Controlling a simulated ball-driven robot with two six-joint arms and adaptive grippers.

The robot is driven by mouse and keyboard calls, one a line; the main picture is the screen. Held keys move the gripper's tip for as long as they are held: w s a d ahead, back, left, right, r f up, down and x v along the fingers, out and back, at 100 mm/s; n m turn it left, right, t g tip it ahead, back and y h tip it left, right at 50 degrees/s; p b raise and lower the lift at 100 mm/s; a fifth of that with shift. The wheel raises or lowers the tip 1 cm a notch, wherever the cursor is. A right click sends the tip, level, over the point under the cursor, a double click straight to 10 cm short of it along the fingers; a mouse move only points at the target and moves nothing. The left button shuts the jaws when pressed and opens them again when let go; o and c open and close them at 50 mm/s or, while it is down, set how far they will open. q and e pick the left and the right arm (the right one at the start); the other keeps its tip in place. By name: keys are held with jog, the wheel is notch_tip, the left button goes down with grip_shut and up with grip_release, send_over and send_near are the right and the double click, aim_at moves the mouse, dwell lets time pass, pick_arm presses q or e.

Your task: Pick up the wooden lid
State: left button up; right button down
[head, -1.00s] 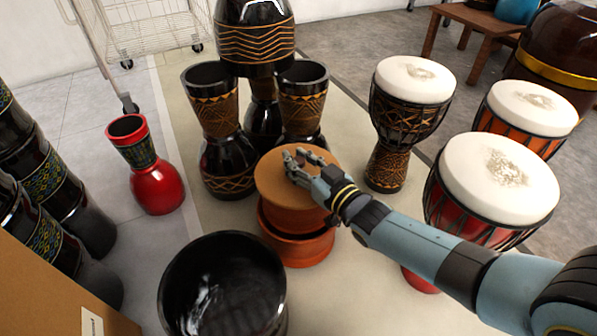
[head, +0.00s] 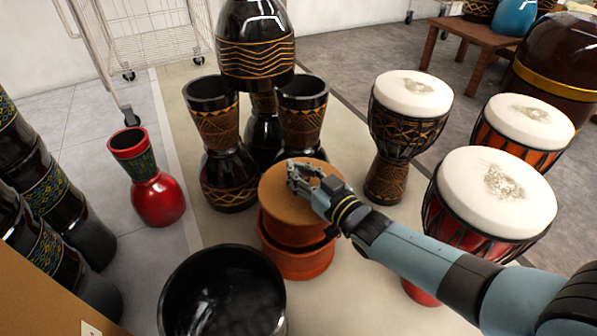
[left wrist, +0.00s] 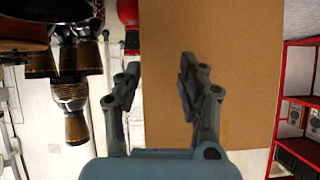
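The round tan wooden lid (head: 277,207) lies on top of a terracotta-coloured pot (head: 297,263) in the middle of the head view. My right gripper (head: 291,176) is over the lid, its fingers apart and close to the top surface. The fingers cover part of the lid, so I cannot see whether they touch it or a knob. My left gripper (left wrist: 157,74) shows in the left wrist view, open and empty, in front of a brown cardboard surface (left wrist: 235,60). It does not show in the head view.
A black bowl-like drum (head: 222,300) stands in front of the pot. Black goblet drums (head: 228,180) stand close behind it.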

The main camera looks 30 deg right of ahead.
jog(key=shift+w+r+p, duration=0.1)
jog(key=shift+r+p, duration=0.2)
jog(key=shift+r, duration=0.4)
notch_tip(320, 180, up, 4)
jog(key=shift+f+p, duration=0.2)
jog(key=shift+p, duration=1.05)
pick_arm(q)
notch_tip(320, 180, up, 7)
jog(key=s+g+p, duration=0.2)
jog(key=g, duration=0.6)
jog(key=shift+a+p, duration=0.3)
jog(key=shift+p, duration=0.1)
pick_arm(e)
notch_tip(320, 180, up, 4)
jog(key=shift+r, duration=0.1)
pick_arm(q)
jog(key=shift+s, duration=0.1)
pick_arm(e)
jog(key=shift+s, duration=0.2)
